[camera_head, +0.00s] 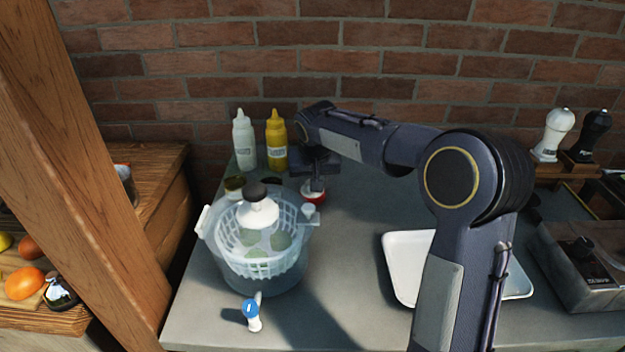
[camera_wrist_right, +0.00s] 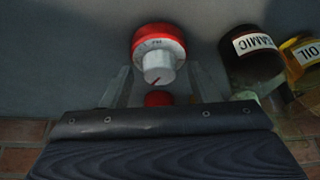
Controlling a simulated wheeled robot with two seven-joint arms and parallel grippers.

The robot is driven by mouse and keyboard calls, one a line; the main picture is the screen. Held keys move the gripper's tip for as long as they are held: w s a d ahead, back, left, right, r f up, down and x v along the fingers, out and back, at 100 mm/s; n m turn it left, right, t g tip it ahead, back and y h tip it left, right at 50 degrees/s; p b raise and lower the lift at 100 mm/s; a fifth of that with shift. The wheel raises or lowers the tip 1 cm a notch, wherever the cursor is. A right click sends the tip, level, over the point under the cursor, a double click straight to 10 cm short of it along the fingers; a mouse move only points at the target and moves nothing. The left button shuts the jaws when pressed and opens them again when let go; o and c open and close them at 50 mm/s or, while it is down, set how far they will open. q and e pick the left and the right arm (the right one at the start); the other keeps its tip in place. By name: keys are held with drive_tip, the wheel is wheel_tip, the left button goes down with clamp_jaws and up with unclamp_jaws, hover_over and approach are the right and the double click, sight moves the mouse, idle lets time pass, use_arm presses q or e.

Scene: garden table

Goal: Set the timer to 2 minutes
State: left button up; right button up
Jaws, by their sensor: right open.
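The timer (camera_head: 312,194) is a small round thing with a red body and a white dial, standing on the grey table behind the salad spinner. In the right wrist view the timer (camera_wrist_right: 158,50) shows its red rim, grey-white knob and a dark red pointer mark; the scale is too small to read. My right gripper (camera_head: 318,184) reaches down over the timer and partly hides it. In the wrist view its two fingers (camera_wrist_right: 163,82) are spread, one to each side of the knob's near end, with gaps; contact cannot be told. My left gripper is not in view.
A salad spinner (camera_head: 262,272) stands close in front of the timer. White (camera_head: 243,142) and yellow (camera_head: 276,142) squeeze bottles stand behind. A balsamic jar (camera_wrist_right: 252,58) and an oil bottle (camera_wrist_right: 302,52) are near the gripper. A white tray (camera_head: 400,262) lies right; table between is clear.

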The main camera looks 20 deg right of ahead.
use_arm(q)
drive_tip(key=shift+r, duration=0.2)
use_arm(e)
drive_tip(key=v, duration=0.7)
drive_tip(key=shift+r, duration=0.4)
drive_tip(key=shift+s, duration=0.1)
